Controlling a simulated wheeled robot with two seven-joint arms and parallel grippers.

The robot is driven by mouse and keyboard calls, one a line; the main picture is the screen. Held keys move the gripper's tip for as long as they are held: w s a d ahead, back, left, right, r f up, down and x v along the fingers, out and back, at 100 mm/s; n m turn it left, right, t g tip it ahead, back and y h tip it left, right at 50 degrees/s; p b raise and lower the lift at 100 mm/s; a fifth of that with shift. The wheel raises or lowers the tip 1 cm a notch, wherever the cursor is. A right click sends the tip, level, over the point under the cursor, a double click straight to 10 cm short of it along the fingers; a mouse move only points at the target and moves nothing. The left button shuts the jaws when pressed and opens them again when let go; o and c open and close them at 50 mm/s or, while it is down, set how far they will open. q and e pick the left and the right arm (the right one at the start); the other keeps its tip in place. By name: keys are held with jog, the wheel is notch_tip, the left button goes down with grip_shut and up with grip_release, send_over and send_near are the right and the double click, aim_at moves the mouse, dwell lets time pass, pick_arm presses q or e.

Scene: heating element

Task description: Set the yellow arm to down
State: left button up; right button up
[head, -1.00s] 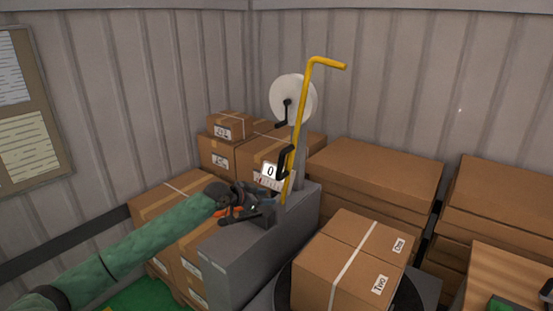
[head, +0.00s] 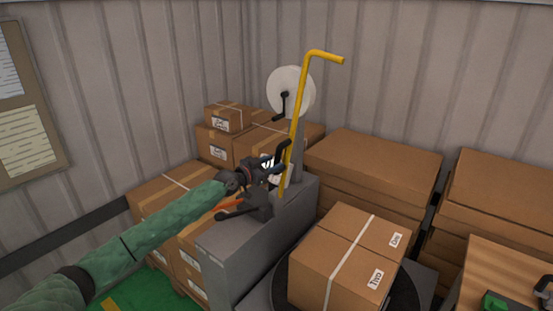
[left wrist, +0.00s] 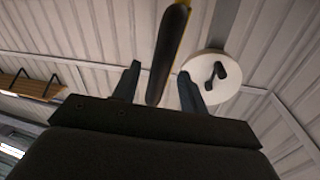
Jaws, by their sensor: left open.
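The yellow arm (head: 299,112) stands nearly upright on the grey machine (head: 262,225), with its bent top end pointing right. A black handle (head: 280,155) sits low on the arm. In the left wrist view the dark handle (left wrist: 169,50) comes down between my two fingers. My left gripper (head: 272,168) is open at the lower part of the arm, beside the handle. Its fingers (left wrist: 157,90) stand apart on either side of the handle; I cannot tell whether they touch it. My right gripper is not in view.
A white film roll (head: 290,90) with a black crank stands behind the arm. A strapped box (head: 345,255) sits on a dark turntable (head: 405,295) to the right. Stacked boxes (head: 372,168) line the back wall, and more boxes (head: 165,195) stand left of the machine.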

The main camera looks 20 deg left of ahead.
pick_arm(q)
jog(key=shift+x, duration=1.35)
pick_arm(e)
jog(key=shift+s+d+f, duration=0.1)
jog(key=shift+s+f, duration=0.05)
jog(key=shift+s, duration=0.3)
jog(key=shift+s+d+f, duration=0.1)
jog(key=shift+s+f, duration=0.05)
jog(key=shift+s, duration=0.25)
pick_arm(q)
jog(key=shift+c, duration=0.2)
jog(key=shift+f, duration=0.1)
grip_shut()
